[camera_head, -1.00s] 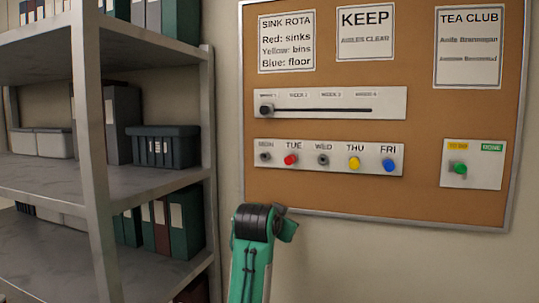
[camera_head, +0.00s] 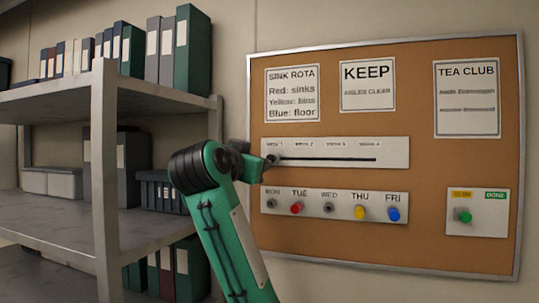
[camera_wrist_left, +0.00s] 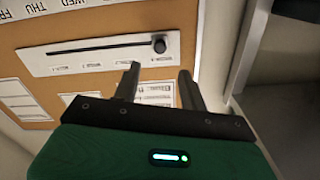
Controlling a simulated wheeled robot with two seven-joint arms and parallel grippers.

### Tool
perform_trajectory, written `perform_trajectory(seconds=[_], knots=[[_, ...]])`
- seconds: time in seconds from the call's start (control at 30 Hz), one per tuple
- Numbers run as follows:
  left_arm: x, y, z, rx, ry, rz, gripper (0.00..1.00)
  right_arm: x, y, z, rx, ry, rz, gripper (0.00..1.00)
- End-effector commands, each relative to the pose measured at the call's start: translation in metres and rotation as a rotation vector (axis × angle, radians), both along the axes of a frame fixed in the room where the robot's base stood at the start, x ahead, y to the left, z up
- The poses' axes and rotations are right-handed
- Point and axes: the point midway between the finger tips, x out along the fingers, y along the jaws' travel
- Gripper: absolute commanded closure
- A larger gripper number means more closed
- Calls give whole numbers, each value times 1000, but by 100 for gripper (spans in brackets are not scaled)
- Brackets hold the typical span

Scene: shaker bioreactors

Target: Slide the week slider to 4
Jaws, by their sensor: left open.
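The week slider panel (camera_head: 395,152) is a white strip on the cork board with a dark horizontal slot and labels from week 1 to week 4. Its dark round knob (camera_head: 275,158) stands at the slot's left end, by week 1. In the left wrist view, which is turned about upside down, the knob (camera_wrist_left: 159,46) is at the slot's right end. My left gripper (camera_wrist_left: 160,76) is open, with its two fingers pointing towards the panel on either side of the knob's line; I cannot tell if they reach around it. My left gripper (camera_head: 264,162) partly overlaps the panel's left end in the head view. My right gripper is not in view.
A peg strip (camera_head: 340,206) with coloured day pegs hangs below the slider. A small switch panel (camera_head: 478,212) is at lower right. Paper notices (camera_head: 367,85) are above. A grey shelf (camera_head: 105,170) with binders stands close on the left.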

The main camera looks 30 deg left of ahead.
Motion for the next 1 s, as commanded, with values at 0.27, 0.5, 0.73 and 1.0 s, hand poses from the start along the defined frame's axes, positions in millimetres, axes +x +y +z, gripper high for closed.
perform_trajectory(seconds=[0.27, 0.5, 0.73, 1.0], knots=[[58, 13, 5, -1, 5, -2, 57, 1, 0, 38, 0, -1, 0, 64], [90, 21, 3, 0, 2, 0, 57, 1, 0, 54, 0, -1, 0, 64], [101, 24, 0, 0, 0, 0, 57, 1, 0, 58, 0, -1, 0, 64], [101, 24, 0, 1, 0, 0, 63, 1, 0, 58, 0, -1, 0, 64]])
